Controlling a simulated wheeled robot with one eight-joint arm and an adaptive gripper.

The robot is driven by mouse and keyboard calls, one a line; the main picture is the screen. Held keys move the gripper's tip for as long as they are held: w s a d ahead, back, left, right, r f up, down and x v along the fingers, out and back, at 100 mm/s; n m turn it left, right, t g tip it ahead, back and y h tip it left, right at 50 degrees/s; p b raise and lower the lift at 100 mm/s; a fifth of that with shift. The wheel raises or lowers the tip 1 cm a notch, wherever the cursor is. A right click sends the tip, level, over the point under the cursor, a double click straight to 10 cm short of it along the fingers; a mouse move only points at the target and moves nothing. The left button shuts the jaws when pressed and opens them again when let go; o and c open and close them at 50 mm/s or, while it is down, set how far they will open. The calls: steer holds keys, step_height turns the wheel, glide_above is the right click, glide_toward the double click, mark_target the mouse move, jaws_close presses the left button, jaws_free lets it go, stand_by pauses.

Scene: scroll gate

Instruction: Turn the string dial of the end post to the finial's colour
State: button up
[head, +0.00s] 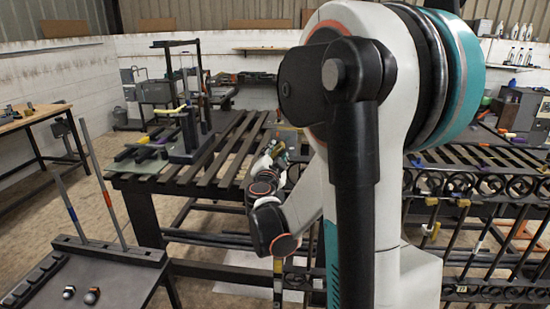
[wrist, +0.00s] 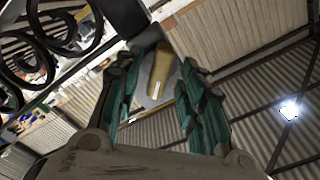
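My gripper (wrist: 158,85) has two teal and dark fingers standing apart in the wrist view. A gold-yellow cylinder with a small white mark (wrist: 160,70), on a grey piece, shows in the gap between them; I cannot tell whether it is the string dial, or whether a finger touches it. In the head view my gripper (head: 280,152) is small and partly hidden near my arm, by a yellowish part. The scroll gate (head: 480,185) runs along the right, and its scrolls (wrist: 60,30) show upper left in the wrist view. I cannot make out the end post's finial or its colour.
Several yellow pieces (head: 433,230) sit on the gate bars. A slatted bench (head: 225,150) with a dark stand (head: 185,125) is left of my arm. A dark table (head: 85,275) at lower left holds two leaning rods, one orange-banded, one blue-banded. Open floor lies at left.

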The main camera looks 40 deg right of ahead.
steer(key=shift+w+d, duration=0.25)
steer(key=shift+d, duration=0.05)
steer(key=shift+c, duration=0.6)
jaws_close()
steer(key=m, duration=0.4)
steer(key=shift+m, duration=0.4)
steer(key=shift+r+m, duration=0.1)
steer(key=shift+m, duration=1.9)
